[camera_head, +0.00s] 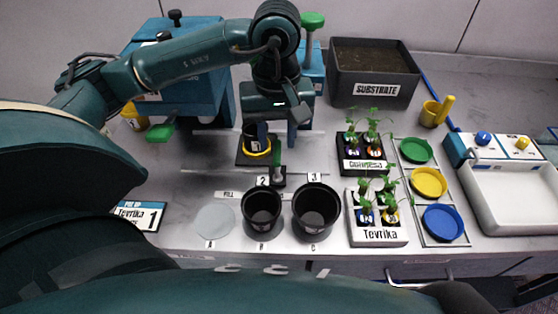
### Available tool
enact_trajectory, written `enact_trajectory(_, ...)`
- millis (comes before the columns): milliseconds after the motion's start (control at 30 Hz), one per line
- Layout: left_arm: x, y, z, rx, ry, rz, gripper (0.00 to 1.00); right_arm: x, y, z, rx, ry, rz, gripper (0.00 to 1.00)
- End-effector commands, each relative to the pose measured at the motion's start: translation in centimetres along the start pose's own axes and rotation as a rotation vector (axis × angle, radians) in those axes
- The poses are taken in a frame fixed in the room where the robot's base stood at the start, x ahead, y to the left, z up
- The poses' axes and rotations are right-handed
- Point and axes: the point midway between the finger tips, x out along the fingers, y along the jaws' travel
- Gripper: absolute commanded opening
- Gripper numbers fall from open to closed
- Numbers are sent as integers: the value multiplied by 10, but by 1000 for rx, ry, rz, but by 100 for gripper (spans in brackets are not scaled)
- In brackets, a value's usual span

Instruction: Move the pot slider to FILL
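The pot slider (243,158) is a dark square plate at the back middle of the bench. It carries a dark pot with a yellow ring (259,153). A small upright green handle (277,158) stands at its right on a dark foot. My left gripper (277,141) points down above the slider, its two fingers apart, just above and around the handle's top. I cannot tell whether they touch it. A FILL label (228,194) lies in front, partly hidden by a pot. My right gripper is not in view.
Two black pots (262,211) (316,211) and a pale disc (215,222) stand in front. Plant trays (378,236) and coloured saucers (429,183) are at right. A SUBSTRATE bin (373,73) and blue machine (201,86) stand behind.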

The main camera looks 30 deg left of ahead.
Motion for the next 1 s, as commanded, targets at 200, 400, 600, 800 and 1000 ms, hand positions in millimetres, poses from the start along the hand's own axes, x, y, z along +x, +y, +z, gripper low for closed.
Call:
enact_trajectory(200,46,0,1,-2,-5,-3,34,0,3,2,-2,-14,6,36)
enact_trajectory(400,72,0,1,-2,-3,0,34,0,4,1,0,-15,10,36)
enact_trajectory(600,81,1,0,-1,-1,2,34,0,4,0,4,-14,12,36)
enact_trajectory(800,81,1,0,-1,-2,2,34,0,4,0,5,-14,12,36)
enact_trajectory(1000,81,1,0,-1,-2,2,19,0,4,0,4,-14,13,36)
